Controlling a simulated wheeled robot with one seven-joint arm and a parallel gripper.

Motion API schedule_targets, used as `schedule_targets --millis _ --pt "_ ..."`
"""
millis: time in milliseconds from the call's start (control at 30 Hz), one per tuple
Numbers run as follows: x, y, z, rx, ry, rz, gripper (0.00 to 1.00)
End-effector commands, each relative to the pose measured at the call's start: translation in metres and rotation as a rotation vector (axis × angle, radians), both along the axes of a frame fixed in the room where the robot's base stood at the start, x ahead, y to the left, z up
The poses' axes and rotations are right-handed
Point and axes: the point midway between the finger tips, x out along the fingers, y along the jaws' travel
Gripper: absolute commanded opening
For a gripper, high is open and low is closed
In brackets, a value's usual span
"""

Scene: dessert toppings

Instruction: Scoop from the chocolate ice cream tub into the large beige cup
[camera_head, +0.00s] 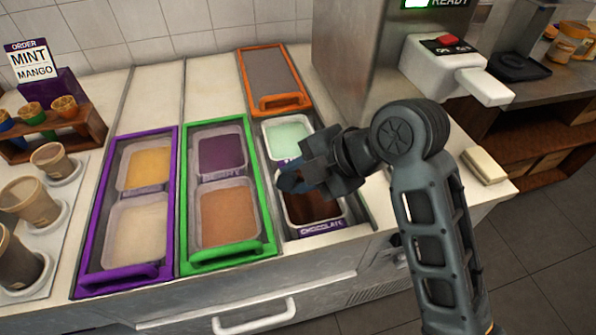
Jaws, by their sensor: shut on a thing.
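The chocolate tub (322,226), labelled CHOCOLATE, sits in the open right-hand well with dark brown ice cream in it. My gripper (300,178) is over the back part of this tub. It is shut on a small bluish-grey thing (290,183), probably the scoop, mostly hidden by the jaws. I cannot tell whether it touches the ice cream or carries any. Beige cups stand in a row at the far left. The largest-looking one (14,265) is at the front, cut by the picture's left edge, with a dark lower part.
An orange-framed cover (275,80) lies slid back behind the mint tub (287,137). Purple-framed (83,240) and green-framed (185,200) covers lie over other tubs between my gripper and the cups. A cone rack (95,125) stands behind the cups. A steel machine (365,60) stands at the back right.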

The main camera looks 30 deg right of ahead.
Motion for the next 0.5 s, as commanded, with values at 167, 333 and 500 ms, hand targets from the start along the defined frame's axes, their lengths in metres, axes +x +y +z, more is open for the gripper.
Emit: schedule_targets --millis 167,333,500 --pt "-0.003 0.001 0.014 0.0 0.0 0.0 0.0" --pt "-0.006 0.002 0.024 0.0 0.0 0.0 0.0" --pt "-0.009 0.003 0.035 0.0 0.0 0.0 0.0"
